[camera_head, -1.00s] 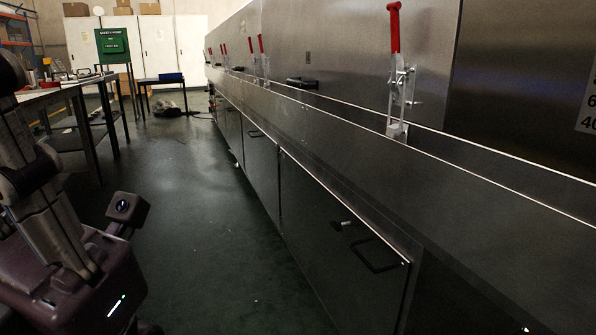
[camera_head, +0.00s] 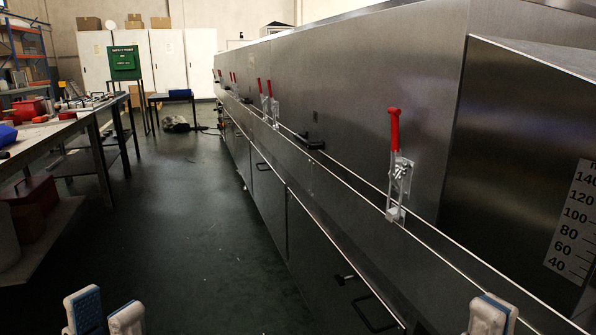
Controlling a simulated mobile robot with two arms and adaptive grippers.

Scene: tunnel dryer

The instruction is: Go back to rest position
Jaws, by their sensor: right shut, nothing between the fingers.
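My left gripper (camera_head: 106,314) shows at the bottom left edge of the head view. Its two pale, blue-padded fingertips stand apart with nothing between them, over the dark floor. My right gripper (camera_head: 490,315) shows at the bottom right, in front of the steel dryer (camera_head: 370,60). Its fingertips are together and hold nothing. The rest of both grippers and the arms are below the picture. I cannot tell whether the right gripper touches the dryer.
The dryer runs along the right side, with red-handled clamps (camera_head: 394,130) and a drawer handle (camera_head: 375,314) low down. A workbench (camera_head: 45,140) with tools and a red box (camera_head: 30,192) stand at left. The dark floor (camera_head: 185,230) between is clear.

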